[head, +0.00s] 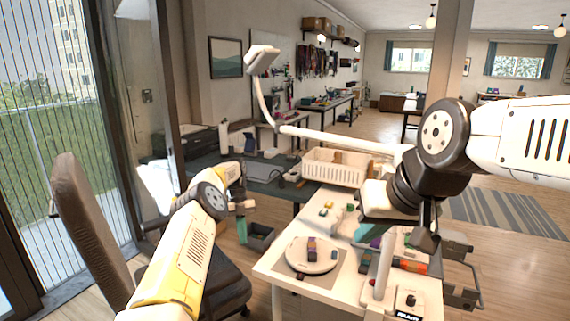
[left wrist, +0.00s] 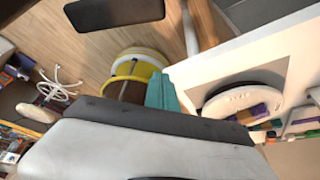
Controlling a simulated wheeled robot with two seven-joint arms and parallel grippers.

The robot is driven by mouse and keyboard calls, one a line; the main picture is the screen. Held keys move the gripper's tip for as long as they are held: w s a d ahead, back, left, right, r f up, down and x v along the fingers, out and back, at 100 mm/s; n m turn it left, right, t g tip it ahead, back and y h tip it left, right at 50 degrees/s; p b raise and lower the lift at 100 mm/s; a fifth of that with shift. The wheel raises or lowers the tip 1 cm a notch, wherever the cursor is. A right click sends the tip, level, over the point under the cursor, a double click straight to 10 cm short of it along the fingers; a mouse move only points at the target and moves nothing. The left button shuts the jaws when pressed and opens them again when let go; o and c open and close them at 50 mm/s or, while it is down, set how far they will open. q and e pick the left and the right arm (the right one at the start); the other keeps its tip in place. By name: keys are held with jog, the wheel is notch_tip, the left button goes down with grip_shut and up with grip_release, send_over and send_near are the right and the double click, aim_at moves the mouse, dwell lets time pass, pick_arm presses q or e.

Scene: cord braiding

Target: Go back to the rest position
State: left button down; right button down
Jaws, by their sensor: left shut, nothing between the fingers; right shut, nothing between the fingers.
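My left gripper (head: 242,229) has teal fingers and hangs beyond the left edge of the white table, clear of the things on it. Its teal fingers (left wrist: 160,92) also show in the left wrist view, shut and empty. My right gripper (head: 366,233) is over the right part of the table, partly hidden by its own wrist, shut with nothing held. A round white braiding disc (head: 300,262) lies on a grey mat on the table, with small coloured pieces on it. The disc also shows in the left wrist view (left wrist: 217,104), at right.
A dark chair (head: 85,215) stands at left. A dark bin (head: 262,240) is near my left gripper. A white lamp arm (head: 335,138) crosses behind.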

pick_arm(q)
jog(key=s+d+r+n+t, duration=0.1)
jog(key=d+r+n, duration=0.15)
jog(key=r, duration=0.65)
jog(key=d+r+n+t, duration=0.1)
jog(key=r+n+t, duration=0.15)
jog(key=r, duration=0.55)
jog(key=s+r+n+t+y, duration=0.1)
jog(key=s+r+n+t, duration=0.1)
jog(key=s+r+n, duration=0.8)
jog(key=s+a+r+n+t, duration=0.1)
jog(key=s+r+n, duration=0.3)
jog(key=s, duration=0.4)
jog(key=s+a+r+n+t, duration=0.1)
jog(key=s+r+n+t, duration=0.2)
jog(key=s, duration=0.5)
jog(key=s+f+n+h, duration=0.1)
jog(key=s+f+n, duration=0.3)
jog(key=s+n, duration=0.5)
jog(key=s+t, duration=0.1)
jog(key=s, duration=0.3)
jog(key=shift+s+a+n+h, duration=0.2)
jog(key=shift+a+n+h, duration=0.1)
jog(key=shift+n+h, duration=0.1)
